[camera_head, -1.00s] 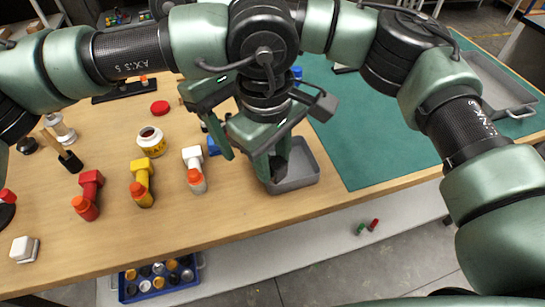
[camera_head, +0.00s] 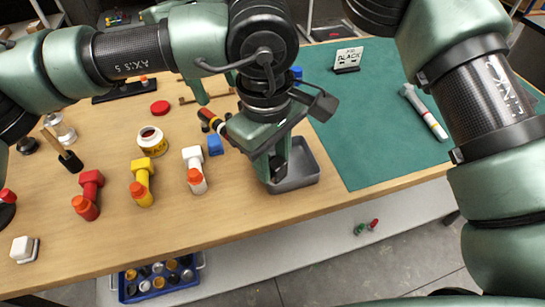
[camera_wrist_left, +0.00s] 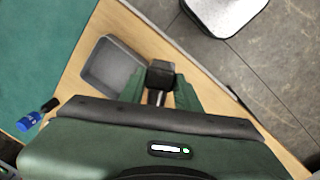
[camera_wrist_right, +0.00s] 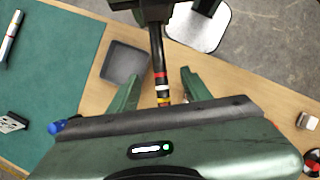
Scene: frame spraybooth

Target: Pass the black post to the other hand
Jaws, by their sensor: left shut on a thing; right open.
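The black post (camera_head: 212,120) has red, white and yellow bands near one end and a dark block at the other. My left gripper (camera_head: 273,178) is shut on the block end, above the table's front edge; the left wrist view shows the dark block (camera_wrist_left: 160,74) between its fingers. My right gripper (camera_wrist_right: 160,78) is open, with the banded end between its fingers in the right wrist view; I cannot tell whether they touch it. In the head view, the right gripper is mostly hidden behind my left arm.
A grey tray (camera_head: 303,180) lies below my left gripper. Left of it stand white (camera_head: 195,168), yellow (camera_head: 142,182) and red (camera_head: 89,193) bottles. A light post (camera_head: 425,112) and a sign (camera_head: 348,58) are on the green mat (camera_head: 375,150).

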